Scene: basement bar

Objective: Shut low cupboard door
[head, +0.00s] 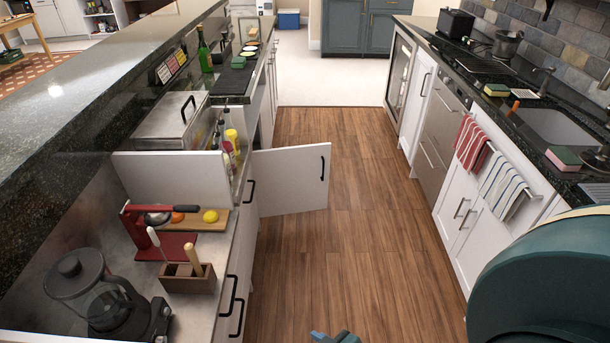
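A white low cupboard door (288,181) stands open in the head view, swung out from the left-hand row of cabinets over the wooden floor. Its black handle (322,168) is near the free right edge. The cupboard's inside is mostly hidden by the counter and door. A small teal and dark part, perhaps the tip of my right gripper (335,338), shows at the bottom edge, well short of the door; its fingers cannot be made out. A large teal part of my arm fills the lower right corner. My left gripper is not in view.
The wooden aisle floor (345,240) is clear. On the left counter stand a blender (90,290), a red juicer (165,245) and a wooden utensil holder (188,277). White cabinets with hanging towels (471,143) line the right side.

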